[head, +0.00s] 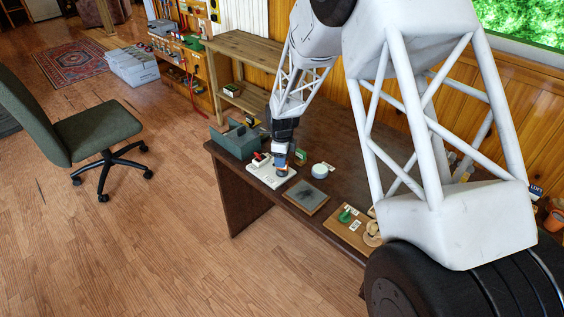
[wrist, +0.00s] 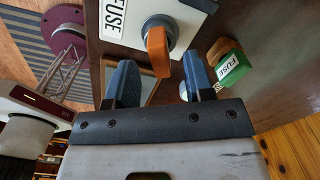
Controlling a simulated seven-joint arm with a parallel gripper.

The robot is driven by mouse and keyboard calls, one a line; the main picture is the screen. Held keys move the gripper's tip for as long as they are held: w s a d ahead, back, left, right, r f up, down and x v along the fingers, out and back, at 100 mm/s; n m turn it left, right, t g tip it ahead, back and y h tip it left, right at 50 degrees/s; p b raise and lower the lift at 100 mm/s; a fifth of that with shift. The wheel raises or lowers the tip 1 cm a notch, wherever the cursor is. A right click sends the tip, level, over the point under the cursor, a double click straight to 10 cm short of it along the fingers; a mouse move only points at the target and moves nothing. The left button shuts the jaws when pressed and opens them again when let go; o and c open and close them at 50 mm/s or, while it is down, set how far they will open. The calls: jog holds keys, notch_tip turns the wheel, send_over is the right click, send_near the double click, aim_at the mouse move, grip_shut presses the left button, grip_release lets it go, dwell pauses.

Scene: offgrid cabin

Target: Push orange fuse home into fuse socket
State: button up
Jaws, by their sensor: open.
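The orange fuse (wrist: 158,52) stands out of a round grey fuse socket (wrist: 168,24) on a white plate marked FUSE (wrist: 196,26) in the wrist view. How deep it sits cannot be told. The white plate also shows on the desk in the head view (head: 262,176). My gripper (wrist: 157,72) is open, with one blue finger on each side of the fuse's outer end and a gap visible on both sides. In the head view my gripper (head: 281,160) points down over the plate and hides most of the fuse.
A grey-green open bin (head: 236,141) stands behind the plate on the brown desk. A round white-topped item (head: 320,171), a dark framed pad (head: 306,197) and a wooden board with a green piece (head: 346,214) lie to the right. A green FUSE-labelled block (wrist: 232,68) shows in the wrist view.

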jog(key=shift+r, duration=2.65)
jog(key=shift+s+d+r, duration=0.25)
jog(key=shift+s+r, duration=0.05)
jog(key=shift+r, duration=0.25)
jog(key=s+d+r+n+t, duration=0.1)
jog(key=s+d+r+n, duration=0.4)
jog(key=s+r, duration=0.5)
jog(key=s+d+r+n, duration=0.5)
jog(key=s+r, duration=0.4)
jog(key=s+d+r+n, duration=0.1)
jog(key=s+d+n, duration=0.1)
jog(key=s, duration=0.6)
jog(key=s+d+r+n+t, duration=0.1)
jog(key=s+d+r+n, duration=0.1)
jog(key=s+n, duration=0.3)
jog(key=s+d+r+n, duration=0.2)
jog(key=s+n, duration=0.1)
jog(key=s, duration=1)
jog(key=shift+n+t, duration=0.3)
jog(key=shift+n, duration=0.1)
jog(key=shift+d, duration=0.1)
